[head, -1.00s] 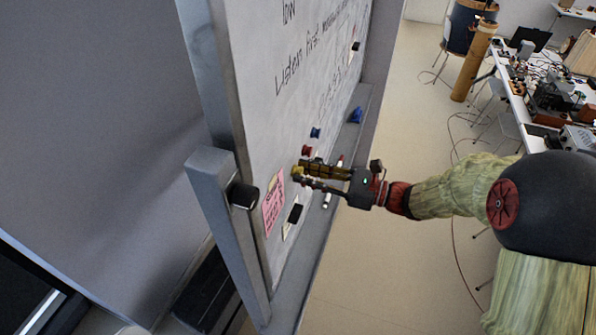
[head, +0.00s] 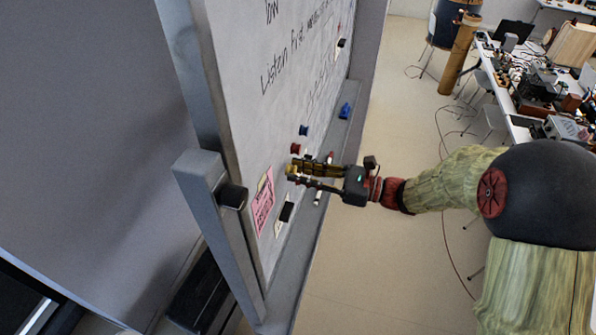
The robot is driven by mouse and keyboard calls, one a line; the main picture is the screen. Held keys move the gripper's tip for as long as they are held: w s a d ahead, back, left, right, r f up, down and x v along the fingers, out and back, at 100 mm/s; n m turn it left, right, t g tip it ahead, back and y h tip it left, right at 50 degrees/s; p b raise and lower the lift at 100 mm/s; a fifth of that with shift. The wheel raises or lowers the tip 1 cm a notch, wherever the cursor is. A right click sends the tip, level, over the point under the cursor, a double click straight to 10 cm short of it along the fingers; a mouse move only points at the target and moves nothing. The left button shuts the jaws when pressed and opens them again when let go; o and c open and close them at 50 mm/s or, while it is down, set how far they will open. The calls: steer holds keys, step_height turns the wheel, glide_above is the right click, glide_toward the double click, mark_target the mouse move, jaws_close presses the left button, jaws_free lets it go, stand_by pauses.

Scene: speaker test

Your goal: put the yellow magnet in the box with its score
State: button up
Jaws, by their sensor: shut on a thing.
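My gripper (head: 293,174) is shut on the small yellow magnet (head: 291,169), mostly covered by the fingertips. It is at the whiteboard's (head: 240,110) face, just right of and above the top of a pink sheet (head: 262,204). I cannot tell whether the magnet touches the board. A red magnet (head: 295,148) and a blue magnet (head: 304,130) sit on the board just above my gripper. No box with a score can be made out; the pink sheet's writing is too small to read.
A black block (head: 286,212) is on the board below the gripper, over a pale paper. The board's ledge (head: 318,215) holds a marker and a blue object (head: 345,111). The grey frame post (head: 215,230) stands at left. A cluttered table (head: 520,90) is far right.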

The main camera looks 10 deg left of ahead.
steer(key=shift+d, duration=0.2)
steer(key=shift+d, duration=0.35)
steer(key=shift+s+d, duration=0.15)
steer(key=shift+d, duration=0.5)
steer(key=shift+d, duration=0.35)
steer(key=shift+s+d, duration=0.1)
steer(key=shift+d, duration=0.25)
steer(key=shift+d, duration=0.35)
steer(key=shift+s+d+p, duration=0.15)
steer(key=shift+d+p, duration=0.15)
steer(key=shift+d, duration=0.35)
